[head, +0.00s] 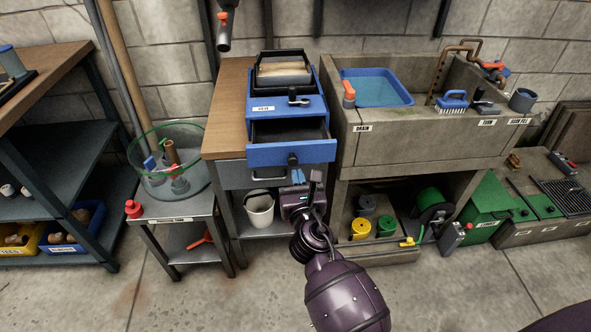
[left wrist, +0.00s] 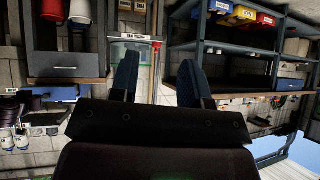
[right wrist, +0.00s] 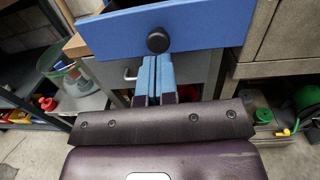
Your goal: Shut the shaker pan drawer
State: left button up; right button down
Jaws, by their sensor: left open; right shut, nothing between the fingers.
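The shaker pan drawer is the blue drawer (head: 290,152) in the blue shaker unit (head: 287,105), which stands on the wooden-topped bench. It is pulled out, and its dark inside shows behind the front panel. A round black knob (right wrist: 158,40) sits on its blue front (right wrist: 200,28) in the right wrist view. My right gripper (head: 308,180) is shut and empty, just in front of and below the drawer front. Its blue fingertips (right wrist: 154,62) show just below the knob; I cannot tell whether they touch the front. My left gripper (left wrist: 156,72) is open and empty, away from the drawer.
A stone sink (head: 430,135) with a blue basin (head: 377,88) stands right of the bench. A side table (head: 165,208) with a clear green-rimmed bucket (head: 150,165) stands left. A white bucket (head: 259,208) sits under the bench. Floor in front is clear.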

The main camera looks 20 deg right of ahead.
aim_at(294, 163)
jog(key=x, duration=0.2)
jog(key=shift+w+f, duration=0.1)
jog(key=shift+w, duration=0.2)
jog(key=shift+w+d, duration=0.1)
pick_arm(q)
jog(key=shift+w+d+r, duration=0.1)
jog(key=shift+w+r, duration=0.2)
jog(key=shift+w, duration=0.2)
pick_arm(e)
jog(key=shift+w, duration=0.15)
jog(key=x, duration=1)
jog(key=shift+w+d+f+b, duration=0.25)
jog(key=shift+w+d+b, duration=0.05)
jog(key=shift+d+b, duration=0.1)
jog(key=shift+w+d+r, duration=0.1)
jog(key=shift+w, duration=0.15)
pick_arm(q)
jog(key=shift+s+f, duration=0.3)
jog(key=shift+s, duration=0.05)
pick_arm(e)
jog(key=shift+d+r, duration=0.1)
jog(key=shift+r, duration=0.2)
